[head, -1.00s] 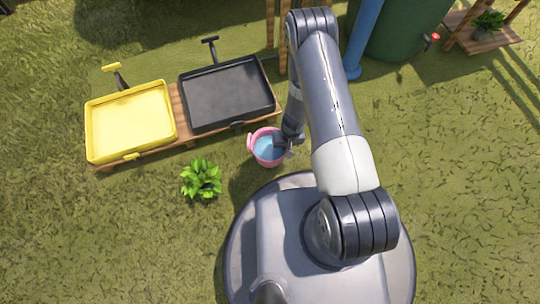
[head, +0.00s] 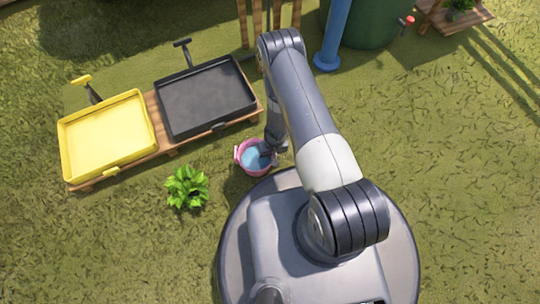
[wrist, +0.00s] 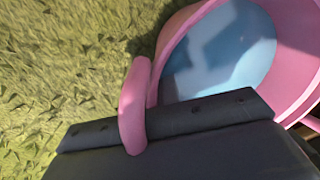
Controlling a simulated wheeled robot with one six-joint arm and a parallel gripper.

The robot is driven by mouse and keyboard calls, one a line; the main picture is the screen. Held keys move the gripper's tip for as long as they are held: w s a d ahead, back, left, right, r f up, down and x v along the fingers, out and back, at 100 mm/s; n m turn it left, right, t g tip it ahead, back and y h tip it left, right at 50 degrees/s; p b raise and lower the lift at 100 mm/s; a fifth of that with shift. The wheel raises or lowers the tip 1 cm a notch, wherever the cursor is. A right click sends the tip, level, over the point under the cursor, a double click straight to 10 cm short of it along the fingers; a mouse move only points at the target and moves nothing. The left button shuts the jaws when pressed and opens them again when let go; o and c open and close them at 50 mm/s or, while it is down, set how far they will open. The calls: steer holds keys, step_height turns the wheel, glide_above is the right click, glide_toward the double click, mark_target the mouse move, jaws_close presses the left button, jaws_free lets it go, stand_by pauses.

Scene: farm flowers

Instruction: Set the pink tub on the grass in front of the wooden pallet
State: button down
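The pink tub (head: 240,154) has a blue inside and stands out against the grass in front of the wooden pallet (head: 170,151), close to my base. I cannot tell whether its bottom touches the grass. My gripper (head: 268,152) is at the tub's right side, partly hidden by my arm. In the wrist view the tub's pink handle (wrist: 136,105) lies across the dark gripper (wrist: 165,128), and the rim fills the upper right. The gripper appears shut on the handle; its fingertips are not clearly seen.
A yellow tray (head: 107,135) and a black tray (head: 207,97) stand on the pallet. A leafy green plant (head: 186,187) grows left of the tub. A blue post (head: 332,40) and a green barrel (head: 365,22) stand behind. Grass is open at left and right.

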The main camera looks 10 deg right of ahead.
steer(key=shift+f, duration=0.2)
steer(key=c, duration=1.7)
jaws_free()
steer(key=shift+r, duration=0.1)
steer(key=r+p, duration=0.1)
steer(key=r, duration=0.3)
steer(key=d+r+p, duration=0.1)
steer(key=r+p, duration=0.1)
steer(key=r, duration=0.2)
steer(key=r+p, duration=0.2)
steer(key=r, duration=0.2)
steer(key=shift+w+d+r, duration=0.1)
steer(key=shift+d, duration=0.15)
steer(key=f+b, duration=0.1)
steer(key=f, duration=0.3)
steer(key=a+f+b, duration=0.1)
steer(key=f+b, duration=0.1)
steer(key=f, duration=0.2)
steer(key=f+b, duration=0.2)
steer(key=f, duration=0.2)
steer(key=shift+a+f, duration=0.25)
steer(key=shift+f, duration=0.05)
steer(key=shift+r+p, duration=0.75)
steer(key=shift+r, duration=1)
